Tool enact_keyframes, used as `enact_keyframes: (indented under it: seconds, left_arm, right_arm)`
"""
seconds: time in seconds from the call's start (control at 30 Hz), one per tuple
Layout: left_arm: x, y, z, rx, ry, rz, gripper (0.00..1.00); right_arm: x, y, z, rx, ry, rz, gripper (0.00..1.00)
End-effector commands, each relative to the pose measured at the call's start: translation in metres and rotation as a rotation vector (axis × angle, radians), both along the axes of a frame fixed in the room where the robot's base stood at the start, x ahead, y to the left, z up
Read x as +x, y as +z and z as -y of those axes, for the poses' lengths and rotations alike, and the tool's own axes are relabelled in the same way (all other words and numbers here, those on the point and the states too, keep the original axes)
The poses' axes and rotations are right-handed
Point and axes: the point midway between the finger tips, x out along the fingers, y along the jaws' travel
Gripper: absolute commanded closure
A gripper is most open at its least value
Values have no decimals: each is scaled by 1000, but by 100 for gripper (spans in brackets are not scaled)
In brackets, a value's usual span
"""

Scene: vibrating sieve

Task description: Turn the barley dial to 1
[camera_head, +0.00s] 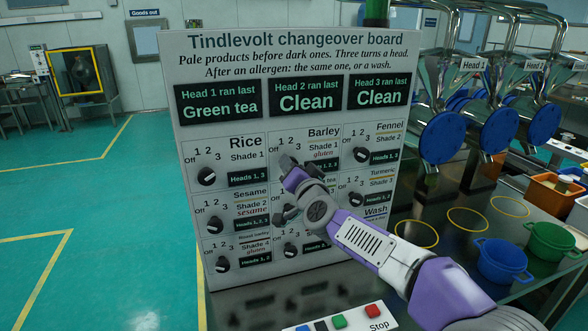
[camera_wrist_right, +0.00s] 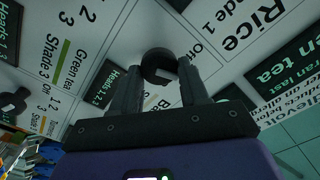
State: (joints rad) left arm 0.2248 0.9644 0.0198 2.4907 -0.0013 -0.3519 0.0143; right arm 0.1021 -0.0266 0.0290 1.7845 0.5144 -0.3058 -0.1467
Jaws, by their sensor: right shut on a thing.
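The white changeover board (camera_head: 285,52) stands upright in the head view, with black dials under product names. The Barley dial (camera_head: 287,162) is at the top of the middle column, partly covered by my right gripper (camera_head: 284,174). In the right wrist view, the dark round dial (camera_wrist_right: 158,65) sits between the tips of the two fingers of my right gripper (camera_wrist_right: 156,85), which is shut on it. The Off label shows beside it there. The gripper hides part of the scale, and I cannot tell which mark the dial points to. My left gripper is not in view.
The Rice dial (camera_head: 206,176) is left of the Barley dial and the Fennel dial (camera_head: 361,155) is right. Lower dials sit close under my right arm. A button box (camera_head: 340,320) is in front of the board. Blue (camera_head: 502,262) and green (camera_head: 553,242) buckets stand at the right.

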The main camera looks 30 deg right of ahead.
Motion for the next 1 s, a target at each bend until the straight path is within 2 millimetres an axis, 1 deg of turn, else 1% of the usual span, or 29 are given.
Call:
enact_keyframes:
  seconds: [0.07, 0.1, 0.23, 0.57, 0.67, 0.9, 1.0]
  left_arm:
    - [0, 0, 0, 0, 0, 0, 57]
    - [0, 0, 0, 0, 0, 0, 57]
    - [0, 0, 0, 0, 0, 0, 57]
    - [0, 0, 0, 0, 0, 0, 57]
    - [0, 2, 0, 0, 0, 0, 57]
    - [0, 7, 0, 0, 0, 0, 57]
    - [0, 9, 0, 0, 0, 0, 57]
  right_arm:
    - [0, -1, -1, 0, 2, -2, 86]
    - [0, -1, -1, 0, 2, -2, 51]
    - [0, -1, 0, -1, 1, -2, 31]
    - [-3, 0, -1, -2, 0, 0, 31]
    - [-12, 1, -3, -2, 0, 1, 31]
    - [-49, 2, -12, -2, 1, 0, 31]
    - [-61, 1, -15, -2, 1, 0, 31]
